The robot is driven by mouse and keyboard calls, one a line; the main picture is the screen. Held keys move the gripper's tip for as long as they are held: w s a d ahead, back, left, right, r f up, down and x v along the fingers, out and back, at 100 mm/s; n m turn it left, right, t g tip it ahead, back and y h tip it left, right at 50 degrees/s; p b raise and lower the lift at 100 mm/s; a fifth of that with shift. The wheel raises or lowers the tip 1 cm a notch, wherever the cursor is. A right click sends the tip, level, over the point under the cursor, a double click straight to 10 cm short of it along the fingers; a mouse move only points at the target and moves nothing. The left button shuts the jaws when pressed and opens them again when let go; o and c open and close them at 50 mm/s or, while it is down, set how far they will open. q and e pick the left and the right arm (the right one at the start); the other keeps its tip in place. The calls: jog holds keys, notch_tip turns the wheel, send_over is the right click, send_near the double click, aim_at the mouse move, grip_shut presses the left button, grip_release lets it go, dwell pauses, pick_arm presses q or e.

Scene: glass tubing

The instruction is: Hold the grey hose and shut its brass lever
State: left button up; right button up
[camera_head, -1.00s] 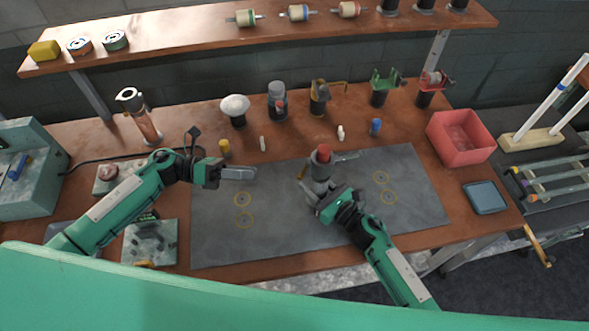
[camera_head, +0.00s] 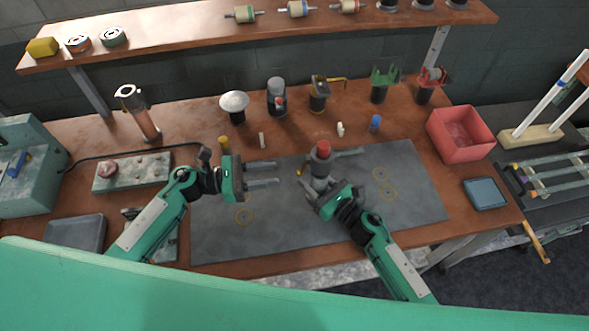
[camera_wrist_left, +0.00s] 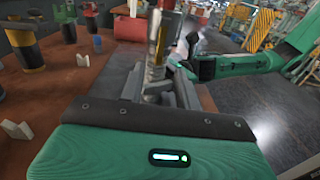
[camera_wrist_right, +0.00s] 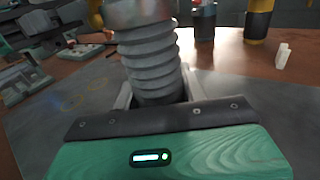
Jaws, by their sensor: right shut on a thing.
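The grey hose (camera_head: 320,168) stands upright over the grey mat, with a red top. Its ribbed body fills the middle of the right wrist view (camera_wrist_right: 152,62). My right gripper (camera_head: 315,188) is shut on the hose low down. The brass lever (camera_head: 301,169) sticks out on the hose's left side, towards my left gripper. My left gripper (camera_head: 264,173) is open and empty, left of the lever and apart from it, its fingers pointing right. In the left wrist view the hose (camera_wrist_left: 160,45) stands beyond the fingers; the lever's exact angle is hard to tell.
The grey mat (camera_head: 400,215) is otherwise clear. Behind it stand a yellow cylinder (camera_head: 223,142), small white pieces (camera_head: 340,129), a blue cylinder (camera_head: 375,123) and several upright fittings. A red bin (camera_head: 460,135) and a blue tray (camera_head: 485,194) are at right.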

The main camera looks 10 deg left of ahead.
aim_at(300, 171)
pick_arm(q)
jog(key=x, duration=0.7)
jog(key=shift+d, duration=0.1)
grip_shut()
jog(key=shift+w+f, duration=0.1)
jog(key=shift+f, duration=0.05)
